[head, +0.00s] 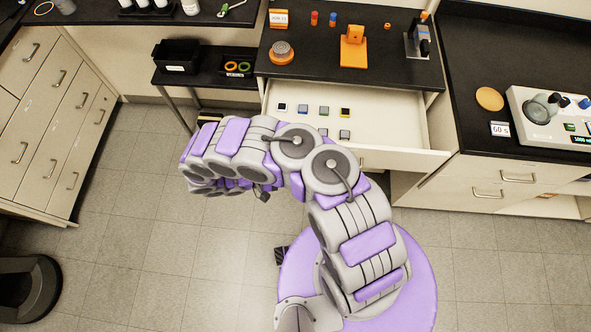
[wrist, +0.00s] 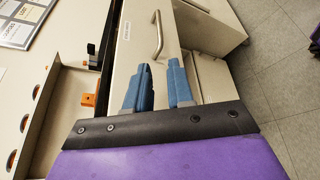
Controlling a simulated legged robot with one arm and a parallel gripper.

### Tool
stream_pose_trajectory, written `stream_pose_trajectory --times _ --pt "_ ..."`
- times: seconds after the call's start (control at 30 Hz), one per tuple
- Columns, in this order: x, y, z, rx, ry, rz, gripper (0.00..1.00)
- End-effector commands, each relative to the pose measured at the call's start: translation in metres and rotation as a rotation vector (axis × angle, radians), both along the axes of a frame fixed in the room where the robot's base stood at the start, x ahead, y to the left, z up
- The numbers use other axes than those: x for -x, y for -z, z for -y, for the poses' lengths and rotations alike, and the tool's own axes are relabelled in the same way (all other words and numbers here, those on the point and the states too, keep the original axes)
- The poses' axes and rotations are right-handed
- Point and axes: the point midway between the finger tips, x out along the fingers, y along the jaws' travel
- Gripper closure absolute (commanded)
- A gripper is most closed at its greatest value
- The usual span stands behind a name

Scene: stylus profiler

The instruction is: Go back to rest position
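My gripper (wrist: 158,64) shows in the wrist view as two blue fingers with a clear gap between them. It is open and nothing is held in the gap. Behind the fingers is a pale drawer front (wrist: 140,60) with a metal handle (wrist: 158,35). I cannot tell whether the fingers touch it. In the head view my purple and grey arm (head: 365,240) rises from my base and bends over to the left, in front of the bench. The fingers cannot be made out there.
An open drawer (head: 390,125) under the middle bench holds several small square pieces and sticks out near my arm. Orange fixtures (head: 353,52) stand on the black benchtop. A black bin (head: 177,55) sits on a side shelf.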

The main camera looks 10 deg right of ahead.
Motion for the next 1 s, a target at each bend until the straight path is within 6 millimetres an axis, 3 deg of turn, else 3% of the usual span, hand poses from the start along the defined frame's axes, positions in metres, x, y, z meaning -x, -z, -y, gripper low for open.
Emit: stream_pose_trajectory --times 0.4,0.53,0.67,0.8,1.0 --pt "0.0 0.0 0.001 0.0 0.002 0.001 0.78" --pt "-0.007 -0.011 0.008 0.004 0.022 0.009 0.78" --pt "-0.024 -0.041 0.026 0.009 0.082 0.032 0.78" --pt "-0.039 -0.085 0.052 0.006 0.174 0.058 0.78" --pt "-0.044 -0.146 0.085 -0.026 0.31 0.087 0.78"
